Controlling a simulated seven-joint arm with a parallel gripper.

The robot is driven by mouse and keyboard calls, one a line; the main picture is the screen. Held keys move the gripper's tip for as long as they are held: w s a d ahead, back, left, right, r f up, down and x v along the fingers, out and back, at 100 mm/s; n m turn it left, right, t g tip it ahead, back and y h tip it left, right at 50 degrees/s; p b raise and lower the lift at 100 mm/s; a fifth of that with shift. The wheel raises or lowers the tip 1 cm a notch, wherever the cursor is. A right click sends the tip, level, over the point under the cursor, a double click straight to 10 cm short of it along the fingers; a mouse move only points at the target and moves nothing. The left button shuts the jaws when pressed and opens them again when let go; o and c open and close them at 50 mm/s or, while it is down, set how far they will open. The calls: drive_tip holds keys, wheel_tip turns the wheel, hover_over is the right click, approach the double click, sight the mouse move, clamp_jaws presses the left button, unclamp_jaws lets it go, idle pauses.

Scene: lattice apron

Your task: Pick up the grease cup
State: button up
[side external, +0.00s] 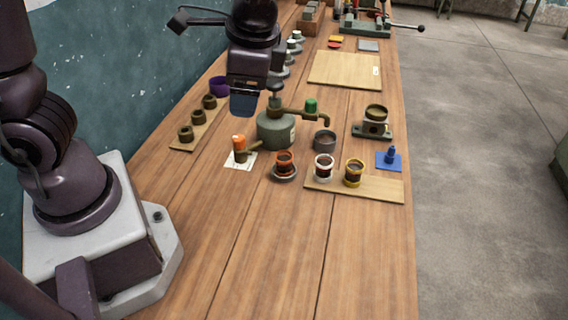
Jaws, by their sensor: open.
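No single thing is clearly marked as the grease cup. Small dark-filled cups stand in the middle of the bench: an orange-rimmed cup (285,160) on a round grey saucer, a white-rimmed cup (324,165) and a yellow-rimmed cup (353,171). The white and yellow ones are at a wooden board (384,189). A plain grey cup (324,139) stands behind them. My gripper (243,104) hangs above the bench, left of the green-grey pot, apart from these cups. It is open, with nothing seen between its fingers.
A green-grey pot (268,132) with a spout stands mid-bench. An orange-topped item (239,146) with a handle sits on white paper. A brass-coloured cup (376,112) rests on a stand at right, near a blue pad (397,162). The front of the bench is clear.

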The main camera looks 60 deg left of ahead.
drive_tip(key=w+d+f+m+g+y, duration=0.1)
drive_tip(key=w+d+f+m+y, duration=0.1)
drive_tip(key=f+m+y, duration=0.3)
drive_tip(key=w+d+f+m+y, duration=0.1)
drive_tip(key=w+d+f+y, duration=0.15)
drive_tip(key=f, duration=0.45)
drive_tip(key=m+t+y, duration=0.7)
drive_tip(key=m, duration=0.2)
approach(286, 162)
drive_tip(key=shift+h, duration=0.25)
drive_tip(key=x, duration=0.4)
drive_tip(key=r+x, duration=0.1)
drive_tip(key=x, duration=0.1)
drive_tip(key=shift+w+a, duration=0.1)
drive_tip(key=shift+a, duration=0.25)
drive_tip(key=shift+f+x, duration=0.2)
drive_tip(key=shift+x, duration=1.15)
drive_tip(key=shift+f+x, duration=0.2)
drive_tip(key=shift+x, duration=1.15)
drive_tip(key=c, duration=1.1)
drive_tip(key=shift+c, duration=0.2)
